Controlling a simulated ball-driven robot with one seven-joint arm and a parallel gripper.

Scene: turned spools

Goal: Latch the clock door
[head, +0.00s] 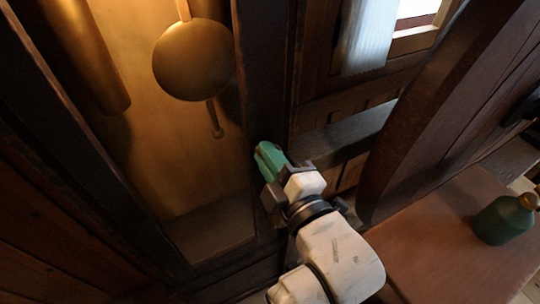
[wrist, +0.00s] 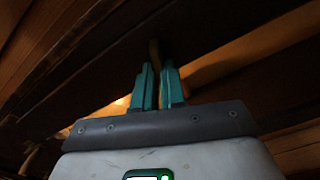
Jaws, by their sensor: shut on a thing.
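The clock door (head: 262,75) has a dark wooden frame at the left of the head view. Through its opening show a round brass pendulum bob (head: 194,59) and a brass weight (head: 91,55). My gripper (head: 268,158) has teal fingers, which reach the right upright of the door frame. In the wrist view my gripper (wrist: 158,72) is shut on a small brownish knob (wrist: 154,53), which shows dimly between and beyond the fingertips against dark wood. In the head view the fingers hide the knob. I cannot tell the latch's position or whether the door is fully closed.
A green bottle (head: 503,220) with a brown top stands on a reddish-brown wooden surface (head: 455,255) at the right. A thick curved dark wooden piece (head: 415,120) rises close to the right of my arm. A window with a pale curtain (head: 370,35) is behind.

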